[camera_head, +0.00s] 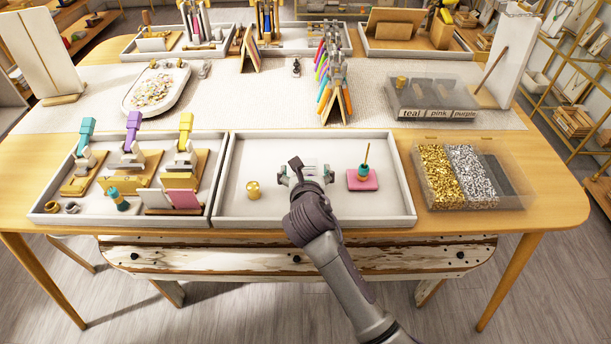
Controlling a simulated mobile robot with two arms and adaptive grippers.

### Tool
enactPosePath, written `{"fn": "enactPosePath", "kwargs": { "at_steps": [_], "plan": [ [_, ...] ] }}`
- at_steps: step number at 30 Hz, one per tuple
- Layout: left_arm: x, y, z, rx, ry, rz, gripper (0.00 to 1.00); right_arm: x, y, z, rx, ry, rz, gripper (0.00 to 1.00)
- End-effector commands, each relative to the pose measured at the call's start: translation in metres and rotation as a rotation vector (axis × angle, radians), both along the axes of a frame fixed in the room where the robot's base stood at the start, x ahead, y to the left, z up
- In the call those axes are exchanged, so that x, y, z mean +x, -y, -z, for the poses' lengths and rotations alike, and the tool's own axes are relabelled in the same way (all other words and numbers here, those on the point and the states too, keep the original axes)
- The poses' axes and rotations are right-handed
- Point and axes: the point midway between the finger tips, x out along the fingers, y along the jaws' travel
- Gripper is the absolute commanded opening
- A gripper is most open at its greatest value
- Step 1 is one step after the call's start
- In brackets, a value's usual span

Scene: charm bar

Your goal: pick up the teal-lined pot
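My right gripper (306,172) is over the middle of the right-hand white tray (237,172). Its fingers look spread apart, left and right. A faint greenish patch shows between them, too small to identify. A small teal pot (362,172) with a thin stick standing in it sits on a pink block (361,183), to the right of the gripper and apart from it. A small gold pot (253,190) stands to the left of the gripper. I cannot make out a teal lining on any pot for certain. My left gripper is out of view.
The left tray (35,207) holds several lever presses with teal, purple and yellow handles, and a teal bottle (118,200). A clear box of gold and silver bits (470,175) stands at right. A labelled clear rack (432,98) is behind. The tray's front left is bare.

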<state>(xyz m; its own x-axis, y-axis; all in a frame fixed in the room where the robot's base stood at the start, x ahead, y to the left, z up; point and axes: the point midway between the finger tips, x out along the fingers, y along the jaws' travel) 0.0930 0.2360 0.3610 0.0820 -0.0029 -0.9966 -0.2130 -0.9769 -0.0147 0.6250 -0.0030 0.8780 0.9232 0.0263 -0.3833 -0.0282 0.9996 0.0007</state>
Motion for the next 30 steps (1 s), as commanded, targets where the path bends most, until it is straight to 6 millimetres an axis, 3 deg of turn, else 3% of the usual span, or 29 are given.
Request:
{"fn": "enactPosePath", "kwargs": {
  "at_steps": [1, 12, 23, 30],
  "plan": [
    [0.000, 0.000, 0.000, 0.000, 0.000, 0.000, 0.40, 0.000, 0.000, 0.000, 0.000, 0.000, 0.000, 0.85],
    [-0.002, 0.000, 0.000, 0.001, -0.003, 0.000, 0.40, 0.000, 0.000, 0.000, 0.000, 0.000, 0.000, 0.27],
    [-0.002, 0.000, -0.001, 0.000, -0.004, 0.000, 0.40, 0.000, 0.000, -0.005, 0.000, 0.001, 0.001, 0.26],
    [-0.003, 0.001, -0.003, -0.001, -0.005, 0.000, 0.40, 0.000, 0.000, -0.027, 0.000, 0.003, 0.000, 0.26]
  ]
}}
